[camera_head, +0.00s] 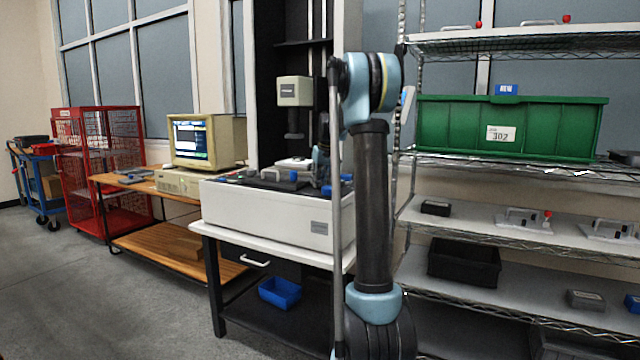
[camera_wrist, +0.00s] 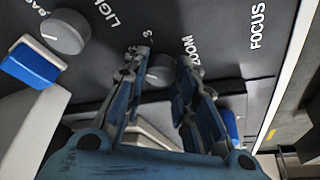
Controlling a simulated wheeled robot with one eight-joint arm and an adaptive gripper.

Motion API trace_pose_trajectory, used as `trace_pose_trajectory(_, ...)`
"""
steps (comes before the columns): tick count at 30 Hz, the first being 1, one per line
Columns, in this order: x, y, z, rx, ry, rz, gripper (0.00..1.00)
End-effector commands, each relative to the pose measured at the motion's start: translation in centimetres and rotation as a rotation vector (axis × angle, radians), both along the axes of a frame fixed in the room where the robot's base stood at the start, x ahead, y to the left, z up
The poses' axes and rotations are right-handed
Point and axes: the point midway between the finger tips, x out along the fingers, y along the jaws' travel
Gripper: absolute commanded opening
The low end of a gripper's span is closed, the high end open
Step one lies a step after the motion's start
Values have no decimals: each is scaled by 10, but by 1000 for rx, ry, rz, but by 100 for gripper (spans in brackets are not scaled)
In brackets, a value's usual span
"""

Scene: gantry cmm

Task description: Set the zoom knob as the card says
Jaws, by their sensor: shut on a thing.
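The zoom knob (camera_wrist: 159,75) is a small grey round knob on the dark control panel, beside the white "ZOOM" lettering and a digit that looks like a 3. My gripper (camera_wrist: 163,63) has its two blue-and-grey fingers on either side of the knob and is shut on it. The fingers partly hide the knob, its pointer and its scale, so I cannot tell its setting. In the head view the measuring machine's white base (camera_head: 275,212) stands on a table, and my arm hides part of it. I cannot make out a card.
Another grey knob (camera_wrist: 65,32) and a blue block (camera_wrist: 32,64) are at the left of the panel; "FOCUS" lettering is at the right. A computer monitor (camera_head: 205,141) stands left of the machine. A wire shelf with a green bin (camera_head: 540,128) stands close at right. Floor at left is clear.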

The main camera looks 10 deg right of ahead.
Motion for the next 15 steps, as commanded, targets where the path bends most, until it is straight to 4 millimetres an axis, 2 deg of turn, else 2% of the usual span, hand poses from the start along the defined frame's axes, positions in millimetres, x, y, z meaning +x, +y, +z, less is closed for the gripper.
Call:
trace_pose_trajectory(8, 1, 2, 0, 0, -2, -85, 2)
trace_pose_trajectory(15, 1, 3, 1, 0, -3, -267, 2)
